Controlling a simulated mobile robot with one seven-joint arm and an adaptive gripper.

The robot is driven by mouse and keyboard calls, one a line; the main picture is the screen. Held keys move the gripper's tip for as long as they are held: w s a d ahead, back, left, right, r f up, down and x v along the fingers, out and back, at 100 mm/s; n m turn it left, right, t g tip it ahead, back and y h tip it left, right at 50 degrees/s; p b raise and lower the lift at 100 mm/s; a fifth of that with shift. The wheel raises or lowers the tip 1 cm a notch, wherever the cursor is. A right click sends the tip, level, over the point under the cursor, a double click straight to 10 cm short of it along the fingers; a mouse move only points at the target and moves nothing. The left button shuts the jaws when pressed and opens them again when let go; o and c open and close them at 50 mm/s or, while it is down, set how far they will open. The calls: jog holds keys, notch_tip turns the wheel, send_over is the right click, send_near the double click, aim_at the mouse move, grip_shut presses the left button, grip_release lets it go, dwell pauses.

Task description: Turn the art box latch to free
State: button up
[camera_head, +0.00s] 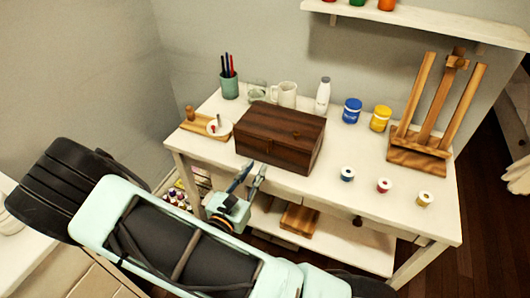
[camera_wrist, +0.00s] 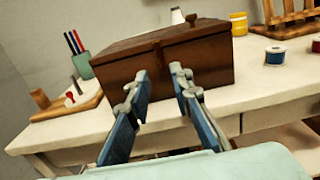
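The art box (camera_head: 281,133) is a dark brown wooden box with its lid closed, standing near the front edge of the white table. In the wrist view the box (camera_wrist: 205,62) fills the middle. A small upright brown tab, seemingly the latch (camera_wrist: 158,49), shows at its front upper edge; its exact turn is hard to tell. In the head view the latch is too small to make out. My gripper (camera_head: 256,169) is in front of the box, below its front face. In the wrist view its two blue-grey fingers (camera_wrist: 159,74) are apart, with nothing between them, below the tab.
On the white table (camera_head: 325,181), a pen cup (camera_head: 229,86), mug (camera_head: 285,94) and white bottle (camera_head: 323,96) stand behind the box. Blue (camera_head: 351,110) and yellow (camera_head: 380,118) jars and a wooden easel (camera_head: 430,115) are right. A wooden board (camera_head: 199,126) lies left.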

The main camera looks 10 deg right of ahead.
aim_at(268, 150)
jog(key=x, duration=0.7)
jog(key=shift+w+d, duration=0.2)
jog(key=shift+d, duration=0.05)
jog(key=shift+c, duration=0.5)
grip_shut()
